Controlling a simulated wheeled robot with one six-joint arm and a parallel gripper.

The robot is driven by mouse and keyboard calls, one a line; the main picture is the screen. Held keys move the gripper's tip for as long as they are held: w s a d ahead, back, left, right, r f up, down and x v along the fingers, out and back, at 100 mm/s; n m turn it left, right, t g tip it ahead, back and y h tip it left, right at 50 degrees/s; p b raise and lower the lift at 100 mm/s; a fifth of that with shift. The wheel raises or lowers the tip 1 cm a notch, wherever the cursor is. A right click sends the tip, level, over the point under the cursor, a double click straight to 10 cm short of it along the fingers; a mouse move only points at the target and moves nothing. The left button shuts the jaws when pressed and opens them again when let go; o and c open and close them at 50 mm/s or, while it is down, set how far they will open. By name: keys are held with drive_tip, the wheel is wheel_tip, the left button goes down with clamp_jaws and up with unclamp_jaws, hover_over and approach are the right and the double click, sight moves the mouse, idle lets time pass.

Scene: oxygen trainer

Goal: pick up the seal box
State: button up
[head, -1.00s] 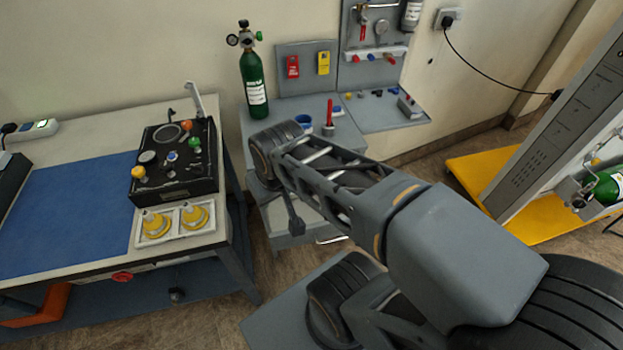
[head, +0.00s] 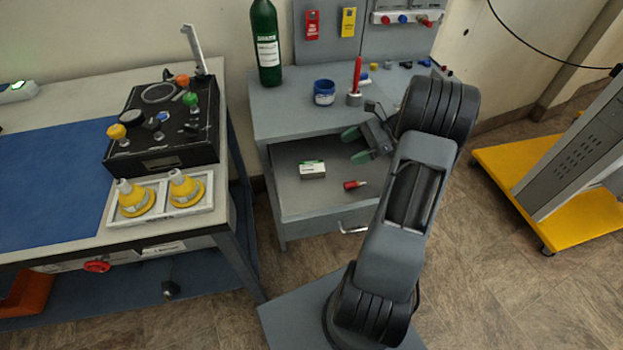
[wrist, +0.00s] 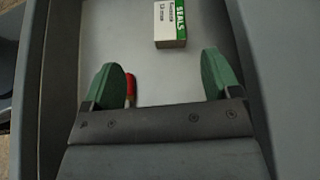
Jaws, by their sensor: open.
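The seal box (head: 312,169) is a small white box with a green band, lying in the open drawer (head: 290,196) of the grey cabinet. In the wrist view the seal box (wrist: 171,24) shows the word SEALS and lies beyond the fingertips, a little right of the middle between them. My gripper (head: 357,146) is open and empty, with green finger pads, at the right of the drawer in the head view. In the wrist view my gripper (wrist: 162,78) is apart from the box.
A red-capped item (head: 355,185) lies in the drawer, and shows beside the left finger in the wrist view (wrist: 130,88). A blue cup (head: 324,92), a red tool (head: 356,78) and a green cylinder (head: 266,48) stand on the cabinet top above the drawer.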

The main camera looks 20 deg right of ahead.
drive_tip(key=shift+d+f+m+t+y, duration=0.3)
drive_tip(key=shift+d+f, duration=0.3)
drive_tip(key=shift+f, duration=0.2)
drive_tip(key=shift+w+a+f+b, duration=0.1)
drive_tip(key=shift+w+f+b, duration=0.05)
drive_tip(key=shift+f+b, duration=0.15)
drive_tip(key=b, duration=0.1)
approach(312, 167)
drive_tip(key=shift+w+a+f+m, duration=0.15)
drive_tip(key=shift+a+f, duration=0.3)
drive_tip(key=shift+a, duration=0.15)
drive_tip(key=shift+w+a+f+m, duration=0.1)
drive_tip(key=shift+a+f+m, duration=0.05)
drive_tip(key=shift+a+f, duration=0.4)
drive_tip(key=shift+t, duration=0.3)
drive_tip(key=shift+r+b+x, duration=0.15)
drive_tip(key=shift+b+x, duration=0.15)
drive_tip(key=shift+x, duration=1.25)
drive_tip(key=shift+r+b+x, duration=0.1)
drive_tip(key=shift+b+x, duration=0.2)
drive_tip(key=shift+x, duration=1.3)
drive_tip(key=shift+a, duration=0.1)
drive_tip(key=shift+c, duration=0.4)
drive_tip(key=c, duration=0.9)
drive_tip(key=shift+r, duration=0.15)
drive_tip(key=shift+c, duration=0.2)
